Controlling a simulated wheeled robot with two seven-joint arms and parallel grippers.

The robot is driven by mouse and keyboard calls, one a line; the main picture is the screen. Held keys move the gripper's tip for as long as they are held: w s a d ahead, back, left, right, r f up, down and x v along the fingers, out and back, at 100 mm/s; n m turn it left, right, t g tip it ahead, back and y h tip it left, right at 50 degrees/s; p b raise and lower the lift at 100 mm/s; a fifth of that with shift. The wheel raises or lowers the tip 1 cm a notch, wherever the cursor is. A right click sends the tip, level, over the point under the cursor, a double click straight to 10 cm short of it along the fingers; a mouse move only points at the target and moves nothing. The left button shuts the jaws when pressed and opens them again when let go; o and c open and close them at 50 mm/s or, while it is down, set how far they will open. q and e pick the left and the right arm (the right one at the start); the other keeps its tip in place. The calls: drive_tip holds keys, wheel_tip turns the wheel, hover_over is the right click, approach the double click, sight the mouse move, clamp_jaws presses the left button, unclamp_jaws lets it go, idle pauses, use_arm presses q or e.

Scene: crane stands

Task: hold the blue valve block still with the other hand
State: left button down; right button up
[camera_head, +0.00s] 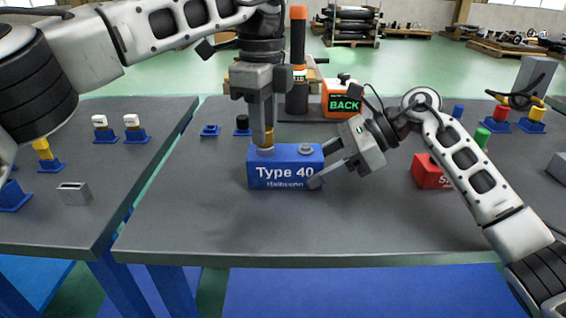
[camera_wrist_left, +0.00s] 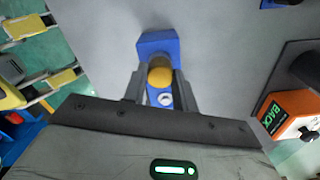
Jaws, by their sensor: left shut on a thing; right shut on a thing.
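The blue valve block (camera_head: 284,172), lettered "Type 40", stands on the grey table. My left gripper (camera_head: 264,146) points straight down over the block's left end and is shut on a yellow valve part (camera_head: 267,142) on its top. In the left wrist view, the round yellow top (camera_wrist_left: 160,74) sits between the two fingers (camera_wrist_left: 162,90), with the blue block (camera_wrist_left: 156,44) beneath it. A grey round fitting (camera_head: 306,149) is on the block's right end. My right gripper (camera_head: 323,170) reaches in from the right and is shut on the block's right end; its far finger is partly hidden.
Behind the block stand a black-and-orange column (camera_head: 298,60) and an orange box reading "BACK" (camera_head: 342,98). A red block (camera_head: 428,172) lies to the right, partly behind my right arm. The table in front of the blue block is clear.

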use_arm(q)
drive_tip(key=shift+r+n, duration=0.15)
drive_tip(key=shift+n, duration=0.25)
drive_tip(key=n, duration=0.5)
drive_tip(key=n, duration=0.5)
